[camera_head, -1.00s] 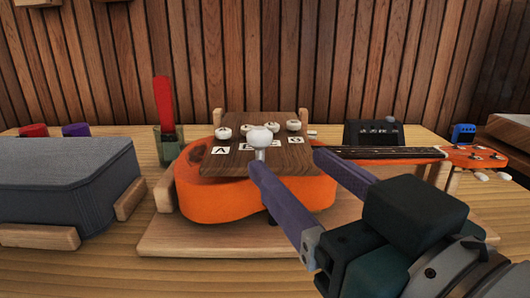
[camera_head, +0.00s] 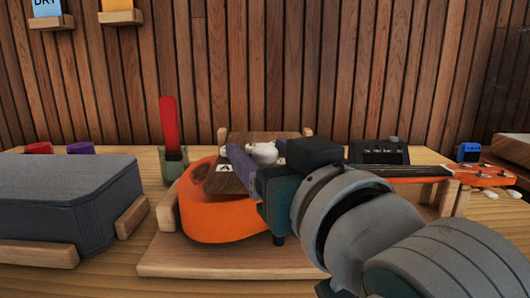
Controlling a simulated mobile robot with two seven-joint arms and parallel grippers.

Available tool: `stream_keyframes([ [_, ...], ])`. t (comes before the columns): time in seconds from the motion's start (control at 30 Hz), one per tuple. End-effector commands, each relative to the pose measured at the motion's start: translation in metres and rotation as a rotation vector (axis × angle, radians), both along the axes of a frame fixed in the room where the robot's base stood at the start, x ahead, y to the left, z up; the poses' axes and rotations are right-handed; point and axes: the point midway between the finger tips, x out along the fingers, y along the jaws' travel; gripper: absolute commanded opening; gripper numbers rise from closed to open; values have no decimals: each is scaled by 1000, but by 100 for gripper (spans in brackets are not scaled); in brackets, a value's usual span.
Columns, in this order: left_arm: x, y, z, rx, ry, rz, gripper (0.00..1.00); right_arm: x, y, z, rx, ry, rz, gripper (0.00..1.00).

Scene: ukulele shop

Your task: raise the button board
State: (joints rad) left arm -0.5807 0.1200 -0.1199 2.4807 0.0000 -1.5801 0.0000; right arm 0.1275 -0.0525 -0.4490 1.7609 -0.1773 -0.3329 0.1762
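The button board (camera_head: 222,184), a dark wooden plate with white buttons and letter tags, lies over the body of an orange ukulele (camera_head: 213,221) in the middle of the head view. A white knob (camera_head: 263,153) stands up at the board. My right gripper (camera_head: 250,150) has come in from the right, low over the board at the knob. One purple finger shows on the knob's left side; the other is mostly hidden behind the dark gripper body. I cannot tell whether the fingers touch the knob. Most buttons and tags are hidden. My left gripper is not in view.
The ukulele rests on a wooden stand (camera_head: 190,264). A grey case (camera_head: 62,200) stands at the left. A glass holder (camera_head: 173,166) with a red stick is behind it. A black box (camera_head: 379,152) and a blue tuner (camera_head: 468,152) sit at the back right.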

Motion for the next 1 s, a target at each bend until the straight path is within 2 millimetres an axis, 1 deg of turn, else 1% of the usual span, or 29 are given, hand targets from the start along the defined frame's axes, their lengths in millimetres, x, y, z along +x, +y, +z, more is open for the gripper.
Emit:
stream_keyframes([
  [0.03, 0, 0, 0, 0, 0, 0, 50, 0, 0, 0, 0, 0, 0, 58],
  [0.07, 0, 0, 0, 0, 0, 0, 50, 0, 0, 0, 0, 0, 0, 55],
  [0.5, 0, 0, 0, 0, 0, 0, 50, 0, 0, 0, 0, 0, 0, 5],
  [0.57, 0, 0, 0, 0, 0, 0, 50, 0, 0, 0, 0, 0, 0, 0],
  [1.0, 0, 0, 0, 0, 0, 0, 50, 0, 0, 0, 0, 0, 1, 0],
])
